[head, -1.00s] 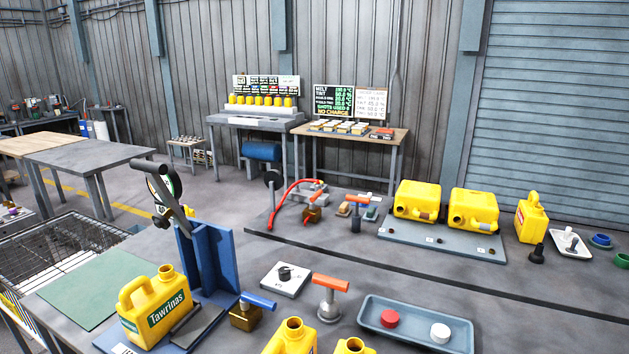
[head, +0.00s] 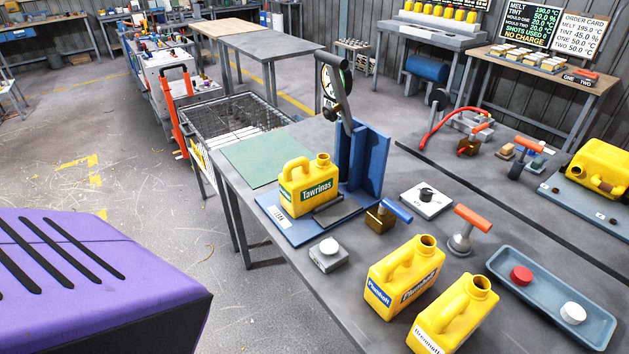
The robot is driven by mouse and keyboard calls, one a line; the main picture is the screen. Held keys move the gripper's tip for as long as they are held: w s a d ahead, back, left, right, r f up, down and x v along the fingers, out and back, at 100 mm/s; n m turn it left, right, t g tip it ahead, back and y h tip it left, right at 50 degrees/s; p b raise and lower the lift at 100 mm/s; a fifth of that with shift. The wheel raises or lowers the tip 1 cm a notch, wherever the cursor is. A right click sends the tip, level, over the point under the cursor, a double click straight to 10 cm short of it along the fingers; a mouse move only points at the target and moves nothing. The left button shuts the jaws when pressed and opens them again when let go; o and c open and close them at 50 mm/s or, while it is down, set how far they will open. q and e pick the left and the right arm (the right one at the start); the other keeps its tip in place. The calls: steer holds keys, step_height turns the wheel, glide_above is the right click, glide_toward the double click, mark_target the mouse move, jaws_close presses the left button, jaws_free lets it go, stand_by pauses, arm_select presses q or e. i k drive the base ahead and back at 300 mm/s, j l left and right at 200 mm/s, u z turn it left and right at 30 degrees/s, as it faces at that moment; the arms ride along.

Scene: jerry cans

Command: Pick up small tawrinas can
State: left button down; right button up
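The small yellow Tawrinas can (head: 308,186) stands upright on a blue base plate (head: 277,222) at the middle of the head view. Its green label faces me, and its handle is at the top left. A blue upright bracket (head: 362,160) stands just behind and to the right of it. A dark flat block (head: 335,212) lies in front of the can. Neither of my grippers is in view.
Two more yellow cans, one labelled Plumbolt (head: 404,280) and another (head: 452,316), stand nearer on the grey table. A blue-grey tray (head: 548,297) with red and white caps is at right. A green mat (head: 268,155) lies behind the Tawrinas can. Open floor is at left.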

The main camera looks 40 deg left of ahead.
mark_target(305, 185)
steer(key=k+j+z, duration=0.1)
steer(key=j, duration=0.3)
steer(key=k+j+z, duration=0.15)
steer(key=j, duration=0.2)
steer(key=k+j+z, duration=0.1)
steer(key=j, duration=0.3)
steer(key=k+j+z, duration=0.1)
steer(key=k+j, duration=0.15)
steer(key=j, duration=0.1)
